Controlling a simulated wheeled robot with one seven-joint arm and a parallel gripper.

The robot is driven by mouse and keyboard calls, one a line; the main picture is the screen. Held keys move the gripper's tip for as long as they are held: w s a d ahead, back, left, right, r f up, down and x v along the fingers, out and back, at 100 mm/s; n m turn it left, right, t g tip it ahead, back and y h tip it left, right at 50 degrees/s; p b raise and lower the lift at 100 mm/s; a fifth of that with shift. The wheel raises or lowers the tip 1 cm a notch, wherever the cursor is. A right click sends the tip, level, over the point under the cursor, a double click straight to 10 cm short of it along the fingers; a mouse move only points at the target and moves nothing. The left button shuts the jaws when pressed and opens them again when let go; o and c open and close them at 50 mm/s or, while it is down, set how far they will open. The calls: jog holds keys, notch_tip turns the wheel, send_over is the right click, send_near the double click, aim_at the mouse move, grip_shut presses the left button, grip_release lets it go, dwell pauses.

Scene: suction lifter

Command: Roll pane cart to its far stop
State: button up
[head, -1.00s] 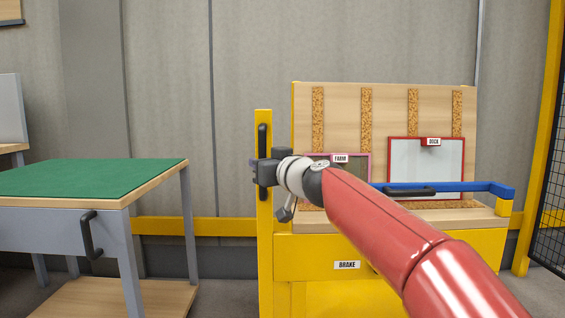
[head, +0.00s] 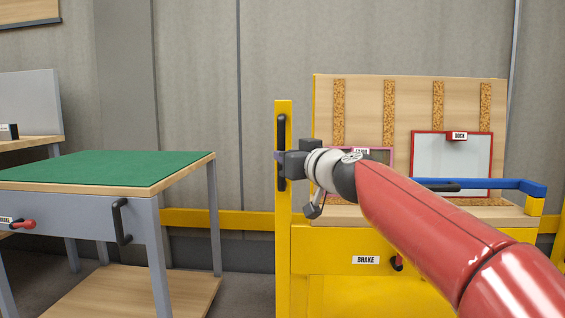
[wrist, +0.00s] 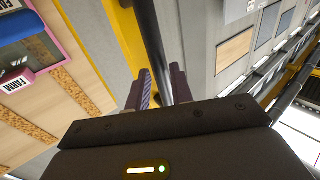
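The pane cart is a yellow frame (head: 330,259) with an upright wooden back board (head: 363,92). It carries a white pane in a red frame labelled DOCK (head: 465,160) and a pink-framed pane labelled FARM, mostly hidden behind my arm. A vertical black handle (head: 281,131) is on its yellow left post. My gripper (head: 283,161) is at that handle. In the wrist view, the two fingers of my gripper (wrist: 160,88) are closed on either side of the black handle bar (wrist: 150,40). A BRAKE label (head: 366,260) is on the cart front, with a partly hidden red-and-black knob (head: 397,263) beside it.
A green-topped table (head: 110,170) with a black handle (head: 121,222) stands left of the cart, with a narrow gap between. A red lever (head: 22,224) is on its front. A blue bar (head: 500,184) crosses the cart's right side. A grey wall (head: 190,90) is behind.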

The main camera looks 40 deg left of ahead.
jog(key=b+v, duration=0.1)
jog(key=v, duration=0.3)
jog(key=shift+s+d, duration=0.1)
jog(key=shift+d, duration=0.1)
jog(key=s+d+f+m+h, duration=0.2)
jog(key=d+f+h, duration=0.2)
jog(key=d+f, duration=0.5)
jog(key=s+d+f+m+h, duration=0.2)
jog(key=d+f+h, duration=0.15)
jog(key=d, duration=0.85)
jog(key=s+d+f+m+h, duration=0.25)
jog(key=d+f, duration=0.45)
jog(key=d, duration=0.4)
jog(key=s+d+f+m+g+h, duration=0.1)
jog(key=s+d+f+m+h, duration=0.2)
jog(key=s+d+f, duration=0.5)
jog(key=s+d+f+m+g+h, duration=0.1)
jog(key=s+d+f+m+h, duration=0.2)
jog(key=s+d+f, duration=0.5)
notch_tip(320, 180, up, 15)
jog(key=w+d+p, duration=0.2)
jog(key=p, duration=1.1)
jog(key=shift+w, duration=0.25)
jog(key=shift+f+m, duration=0.1)
jog(key=shift+m, duration=0.15)
